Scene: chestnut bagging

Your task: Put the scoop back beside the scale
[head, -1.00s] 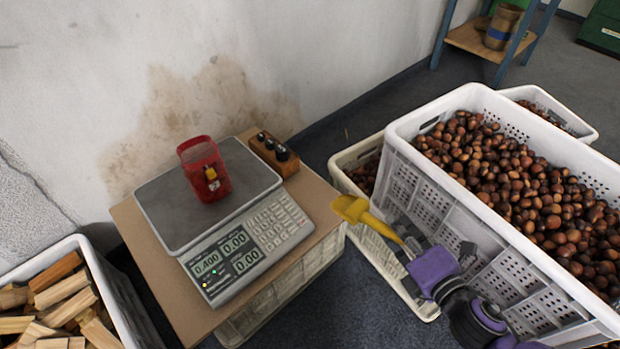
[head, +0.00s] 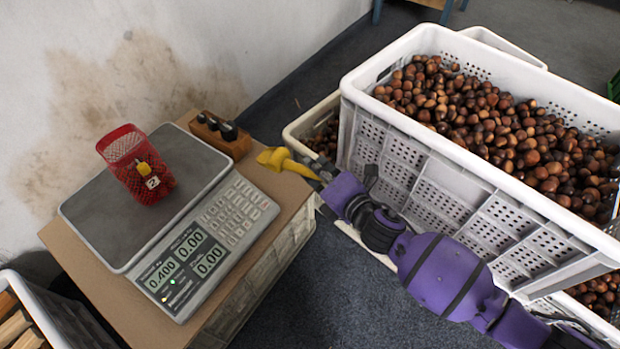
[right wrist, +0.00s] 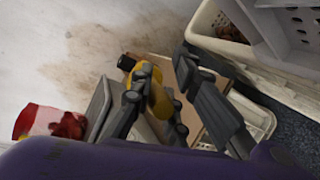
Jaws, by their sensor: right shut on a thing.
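The yellow scoop (head: 285,162) is held by my right gripper (head: 322,174); its bowl points left, over or beside the right edge of the scale's board. How high it is above the board I cannot tell. In the right wrist view the scoop (right wrist: 162,103) shows between the fingers (right wrist: 167,80), partly hidden by them. The scale (head: 88,215) stands left of the scoop, its display reading 0.400, 0.00 and 0.00. A red mesh bag (head: 136,165) with a yellow tag stands on its plate. My left gripper is not in view.
A wooden block with dark weights (head: 222,135) stands behind the scale, close to the scoop. The brown board (head: 75,245) has a bare strip beside the scale. A large white crate of chestnuts (head: 440,150) rises on the right. A crate of firewood stands lower left.

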